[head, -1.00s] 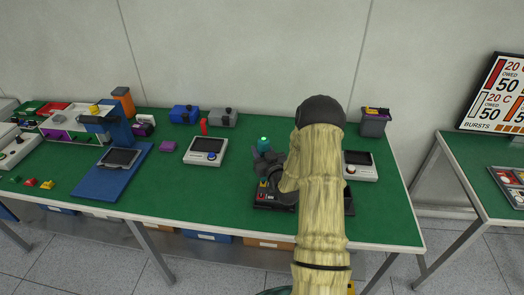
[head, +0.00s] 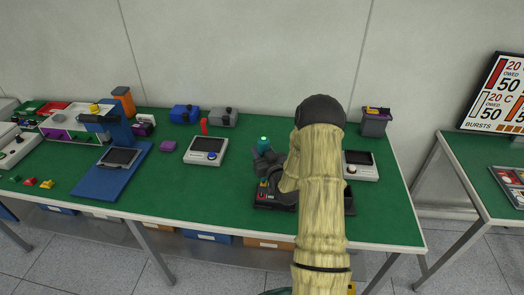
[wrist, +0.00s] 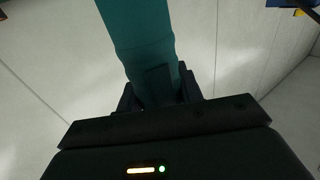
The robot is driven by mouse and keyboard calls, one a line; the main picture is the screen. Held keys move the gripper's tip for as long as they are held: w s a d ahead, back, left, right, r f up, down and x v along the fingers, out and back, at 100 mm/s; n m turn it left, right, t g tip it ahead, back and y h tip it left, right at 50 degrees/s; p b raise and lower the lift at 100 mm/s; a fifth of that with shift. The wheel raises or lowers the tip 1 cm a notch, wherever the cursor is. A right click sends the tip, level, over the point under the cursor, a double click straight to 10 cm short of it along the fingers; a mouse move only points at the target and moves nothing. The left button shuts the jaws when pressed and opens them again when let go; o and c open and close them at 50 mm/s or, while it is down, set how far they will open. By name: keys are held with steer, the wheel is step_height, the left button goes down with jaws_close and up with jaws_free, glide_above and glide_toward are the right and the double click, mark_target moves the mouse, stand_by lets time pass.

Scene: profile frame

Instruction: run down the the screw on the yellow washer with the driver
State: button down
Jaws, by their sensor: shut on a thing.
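My gripper (head: 268,164) is shut on the teal driver (head: 263,143), which has a lit green top and stands roughly upright. In the wrist view the driver's teal body (wrist: 140,35) runs up between the fingers (wrist: 158,92). The gripper and driver are over or just behind a dark tray (head: 272,207) with small red and yellow details, at the table's front. The driver's tip, the screw and the yellow washer cannot be made out; my arm and gripper cover part of this area.
Another grey device (head: 360,166) is right of my arm. A blue stand (head: 112,172) and small coloured parts are at the left. Green table (head: 200,192) is bare between the stand and tray.

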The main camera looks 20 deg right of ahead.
steer(key=shift+f, duration=0.1)
steer(key=shift+s+d, duration=0.1)
steer(key=shift+s, duration=0.05)
steer(key=shift+f+b, duration=0.15)
steer(key=shift+b, duration=0.15)
steer(key=shift+f+b, duration=0.55)
steer(key=shift+b, duration=0.1)
stand_by(2.1)
